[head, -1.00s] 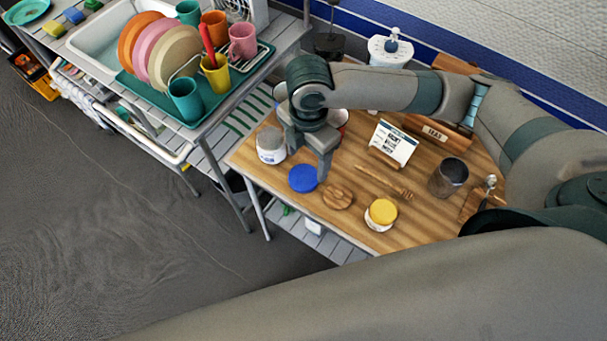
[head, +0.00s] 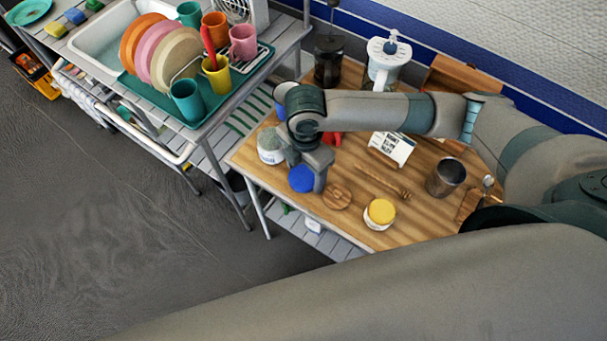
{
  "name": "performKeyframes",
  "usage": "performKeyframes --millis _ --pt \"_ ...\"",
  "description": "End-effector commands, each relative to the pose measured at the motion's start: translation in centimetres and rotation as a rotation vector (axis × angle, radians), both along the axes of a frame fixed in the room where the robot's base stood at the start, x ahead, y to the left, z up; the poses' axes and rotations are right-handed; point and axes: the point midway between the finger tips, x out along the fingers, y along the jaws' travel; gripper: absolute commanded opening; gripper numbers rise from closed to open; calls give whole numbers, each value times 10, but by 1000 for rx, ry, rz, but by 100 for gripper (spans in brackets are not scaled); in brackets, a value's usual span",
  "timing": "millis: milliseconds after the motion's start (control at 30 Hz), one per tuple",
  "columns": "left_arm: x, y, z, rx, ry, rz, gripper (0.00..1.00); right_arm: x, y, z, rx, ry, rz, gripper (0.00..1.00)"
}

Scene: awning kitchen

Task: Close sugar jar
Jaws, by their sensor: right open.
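A round blue lid (head: 301,179) lies flat on the wooden tabletop near its left front edge. A white jar (head: 268,154) with a greyish top and no lid on it stands just behind and left of the lid. Its label is too small to read. My right gripper (head: 307,178) is open, low over the lid with its fingers close to it; I cannot tell whether they touch it. It holds nothing that I can see. A round wooden lid (head: 337,196) lies to the right of the blue one. My left gripper is out of view.
A yellow-lidded jar (head: 380,212), a honey dipper (head: 385,182), a small sign (head: 391,148) and a metal cup (head: 446,177) stand or lie to the right. A dish rack (head: 155,95) is on the left counter. A white dispenser (head: 388,62) stands behind.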

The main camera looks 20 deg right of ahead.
Motion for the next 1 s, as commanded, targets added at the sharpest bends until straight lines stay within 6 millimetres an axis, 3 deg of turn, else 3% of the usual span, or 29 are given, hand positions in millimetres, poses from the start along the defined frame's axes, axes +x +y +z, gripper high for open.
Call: performKeyframes --millis 267,400,433,1000 --pt "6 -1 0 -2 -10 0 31 0 0 0 0 0 0 67" --pt "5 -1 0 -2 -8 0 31 0 0 0 0 0 0 38" --pt "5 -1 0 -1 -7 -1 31 0 0 0 0 0 0 36" --pt "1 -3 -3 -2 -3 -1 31 0 1 11 2 -1 0 36"
